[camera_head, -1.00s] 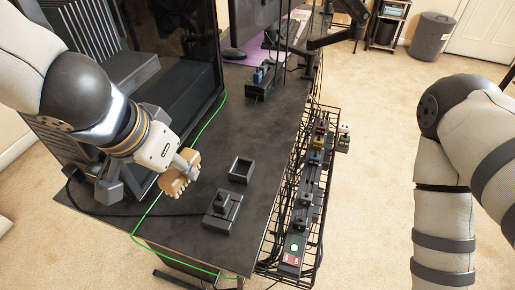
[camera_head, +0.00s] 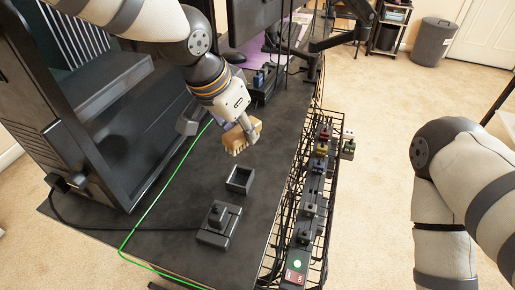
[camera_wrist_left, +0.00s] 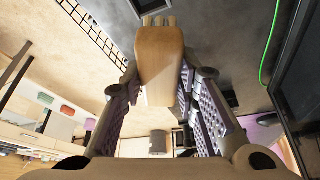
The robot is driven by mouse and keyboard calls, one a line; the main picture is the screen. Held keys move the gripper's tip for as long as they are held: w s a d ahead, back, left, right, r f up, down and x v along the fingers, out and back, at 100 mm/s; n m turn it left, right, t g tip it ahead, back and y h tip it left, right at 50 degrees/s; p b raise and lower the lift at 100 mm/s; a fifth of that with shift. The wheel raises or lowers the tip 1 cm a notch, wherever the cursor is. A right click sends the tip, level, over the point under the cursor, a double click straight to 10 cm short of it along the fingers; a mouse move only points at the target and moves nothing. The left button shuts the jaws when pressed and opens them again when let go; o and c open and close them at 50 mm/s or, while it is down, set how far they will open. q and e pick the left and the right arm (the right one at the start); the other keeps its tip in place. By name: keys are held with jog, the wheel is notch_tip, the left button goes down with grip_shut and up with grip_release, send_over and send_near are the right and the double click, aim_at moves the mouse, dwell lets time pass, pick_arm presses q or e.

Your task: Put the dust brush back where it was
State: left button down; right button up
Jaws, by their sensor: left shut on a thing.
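The dust brush (camera_head: 237,139) has a tan wooden body with short bristles. My left gripper (camera_head: 247,129) is shut on it and holds it above the dark desk, just beyond a small open black tray (camera_head: 240,179). In the left wrist view the brush (camera_wrist_left: 161,62) lies between the two fingers of my left gripper (camera_wrist_left: 163,95), its bristle end pointing to the top of the picture. The small tray looks empty. My right arm shows at the right of the head view, but its gripper is out of view.
A black device (camera_head: 219,224) with a knob sits in front of the tray. A green cable (camera_head: 165,189) runs along the desk (camera_head: 180,238). A large computer case (camera_head: 130,120) stands at the left. A wire rack (camera_head: 318,190) with a power strip hangs along the right desk edge.

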pick_arm(q)
jog(key=w+d+f, duration=0.1)
jog(key=f, duration=0.1)
jog(key=w+d+f, duration=0.1)
jog(key=f, duration=0.1)
jog(key=w+d+f+b, duration=0.1)
jog(key=shift+w+f, duration=0.4)
notch_tip(320, 180, down, 3)
jog(key=shift+w+d+f, duration=0.1)
jog(key=shift+w+f, duration=0.05)
pick_arm(e)
jog(key=shift+s+f+g, duration=0.3)
jog(key=shift+s+f, duration=0.65)
jog(key=shift+f, duration=0.05)
pick_arm(q)
jog(key=c, duration=1.2)
grip_release()
jog(key=shift+c, duration=0.2)
